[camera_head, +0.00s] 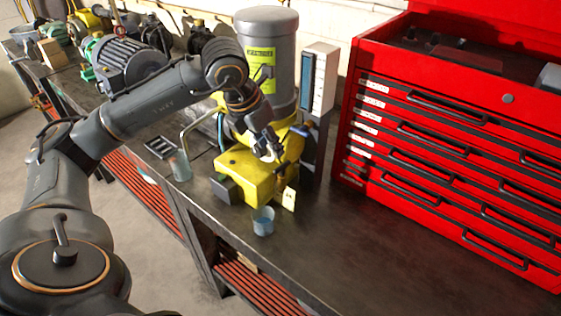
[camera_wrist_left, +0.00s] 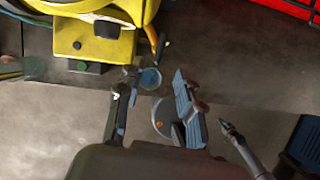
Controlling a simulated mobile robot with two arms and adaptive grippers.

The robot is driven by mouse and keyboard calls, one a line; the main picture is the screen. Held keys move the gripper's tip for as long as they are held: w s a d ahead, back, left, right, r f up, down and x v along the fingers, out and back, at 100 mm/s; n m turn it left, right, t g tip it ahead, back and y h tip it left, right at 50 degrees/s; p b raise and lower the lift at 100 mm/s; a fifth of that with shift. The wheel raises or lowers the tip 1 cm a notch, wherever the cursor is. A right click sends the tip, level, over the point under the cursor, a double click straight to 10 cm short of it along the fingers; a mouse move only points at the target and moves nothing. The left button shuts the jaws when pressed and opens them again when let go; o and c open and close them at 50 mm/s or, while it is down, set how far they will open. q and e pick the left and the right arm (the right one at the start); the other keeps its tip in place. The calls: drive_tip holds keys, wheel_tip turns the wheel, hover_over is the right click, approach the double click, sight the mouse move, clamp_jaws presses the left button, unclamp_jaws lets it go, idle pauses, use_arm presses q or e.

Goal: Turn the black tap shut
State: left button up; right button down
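The yellow machine body (camera_head: 240,175) with the grey motor stands on the workbench. My left gripper (camera_head: 270,148) is over its right front part and hides some of it. A small dark handle (camera_head: 283,169), which may be the black tap, shows just below the gripper, and its turn is too small to read. In the left wrist view the two fingers (camera_wrist_left: 155,76) are spread apart with nothing held between them. There the yellow body (camera_wrist_left: 90,40) lies ahead, with a dark-tipped handle (camera_wrist_left: 164,47) beyond the fingertips. My right gripper is in neither view.
A light blue cup (camera_head: 263,221) stands on the bench before the machine, beside a pale tag (camera_head: 289,199). A greenish glass (camera_head: 181,167) stands left. A red tool chest (camera_head: 450,150) blocks the right. The front right bench top (camera_head: 350,255) is clear.

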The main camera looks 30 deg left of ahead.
sight(282, 170)
use_arm(q)
drive_tip(key=p+x, duration=0.2)
drive_tip(key=x, duration=0.7)
drive_tip(key=shift+w+d+f, duration=0.1)
drive_tip(key=shift+f, duration=0.15)
clamp_jaws()
